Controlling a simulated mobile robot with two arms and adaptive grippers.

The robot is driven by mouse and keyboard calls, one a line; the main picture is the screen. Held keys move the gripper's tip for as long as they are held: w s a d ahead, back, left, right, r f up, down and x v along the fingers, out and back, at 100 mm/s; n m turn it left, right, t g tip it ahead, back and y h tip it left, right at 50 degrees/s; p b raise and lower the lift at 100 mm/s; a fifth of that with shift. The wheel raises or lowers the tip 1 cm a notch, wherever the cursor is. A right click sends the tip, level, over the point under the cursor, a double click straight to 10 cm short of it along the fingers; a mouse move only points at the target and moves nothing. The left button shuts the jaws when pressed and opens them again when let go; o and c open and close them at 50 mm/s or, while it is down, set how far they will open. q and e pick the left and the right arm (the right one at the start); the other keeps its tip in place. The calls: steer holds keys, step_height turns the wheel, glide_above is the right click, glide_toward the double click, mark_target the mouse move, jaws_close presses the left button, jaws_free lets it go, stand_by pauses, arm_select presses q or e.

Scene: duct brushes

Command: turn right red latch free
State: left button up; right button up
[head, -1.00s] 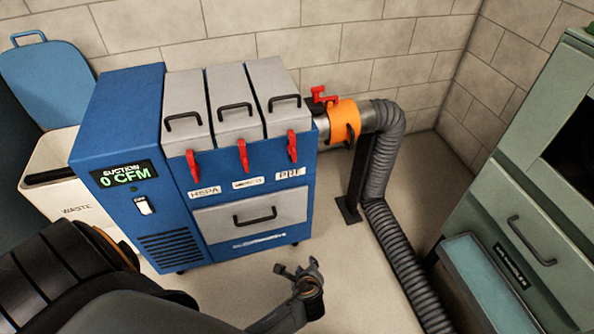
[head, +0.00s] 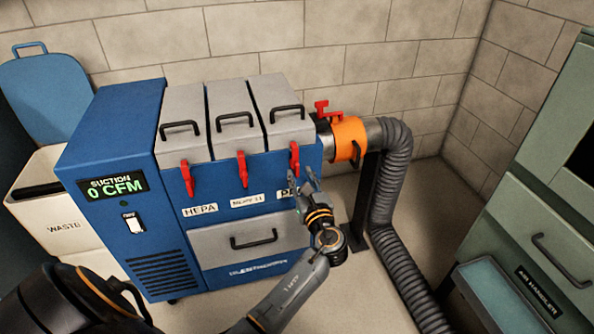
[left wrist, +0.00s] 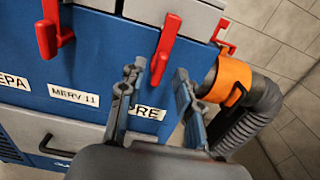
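The right red latch (head: 294,158) hangs on the front of the blue suction unit, below the right grey lid (head: 277,100) and above the PRE label. It also shows in the left wrist view (left wrist: 165,45), closer up, pointing down. My left gripper (head: 304,182) is just below this latch, in front of the PRE label. Its two fingers are apart and empty. In the left wrist view the latch's lower end appears between the open fingertips (left wrist: 158,78); contact cannot be told. My right gripper is not in view.
The middle latch (head: 242,168) and left latch (head: 188,178) hang alongside. An orange collar (head: 349,139) with a red clamp (head: 321,110) joins the grey hose (head: 388,185) at right. A green cabinet (head: 540,210) stands far right, a waste bin (head: 62,215) left.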

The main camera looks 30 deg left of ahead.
mark_target(298, 171)
arm_select(q)
steer(key=shift+x, duration=1.95)
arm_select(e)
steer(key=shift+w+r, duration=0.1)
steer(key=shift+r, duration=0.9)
arm_select(q)
jaws_close()
